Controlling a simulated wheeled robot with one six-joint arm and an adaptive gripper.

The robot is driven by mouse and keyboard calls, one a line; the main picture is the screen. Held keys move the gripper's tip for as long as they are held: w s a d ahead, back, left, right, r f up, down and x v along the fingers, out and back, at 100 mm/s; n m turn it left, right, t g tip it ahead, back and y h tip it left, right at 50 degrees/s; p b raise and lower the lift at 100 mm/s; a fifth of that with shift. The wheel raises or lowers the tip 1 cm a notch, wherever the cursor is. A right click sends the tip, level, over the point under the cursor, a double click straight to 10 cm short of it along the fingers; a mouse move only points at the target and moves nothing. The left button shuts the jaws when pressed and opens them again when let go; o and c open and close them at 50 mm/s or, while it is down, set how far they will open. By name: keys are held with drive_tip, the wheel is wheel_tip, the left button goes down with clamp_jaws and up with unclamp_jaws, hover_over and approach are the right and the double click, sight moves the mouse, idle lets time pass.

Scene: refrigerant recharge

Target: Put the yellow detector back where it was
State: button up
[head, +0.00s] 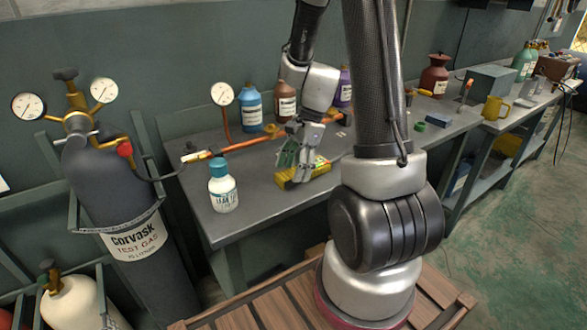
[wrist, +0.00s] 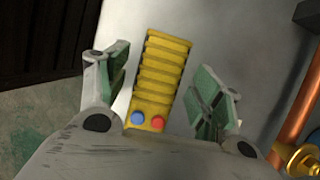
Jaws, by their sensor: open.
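The yellow detector (head: 308,170) lies on the grey bench top, right at my gripper. In the wrist view the detector (wrist: 161,75) shows a ribbed yellow body with a blue and a red button at its near end. My gripper (head: 291,158) is open above the bench. In the wrist view the green-padded fingers of my gripper (wrist: 163,95) stand on either side of the detector, with gaps showing on both sides. I cannot tell whether the detector touches the bench fully.
A white bottle with a teal cap (head: 222,188) stands at the bench's front left. A copper pipe (head: 245,142) runs behind the detector, also at the right of the wrist view (wrist: 297,115). Blue (head: 250,105) and brown (head: 285,100) bottles stand behind. A gas cylinder (head: 120,190) stands left.

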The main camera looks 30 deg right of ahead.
drive_tip(key=v, duration=1.2)
drive_tip(key=s+a+r+n+t+h, duration=0.2)
drive_tip(key=s+r+n, duration=0.3)
drive_tip(key=s+n, duration=0.3)
drive_tip(key=s+a+r+n+t+h, duration=0.2)
drive_tip(key=s+r+n, duration=0.3)
drive_tip(key=s+n, duration=0.3)
drive_tip(key=shift+a+n+t, duration=0.25)
drive_tip(key=shift+n+t, duration=0.15)
drive_tip(key=shift+n, duration=0.4)
drive_tip(key=shift+r, duration=0.1)
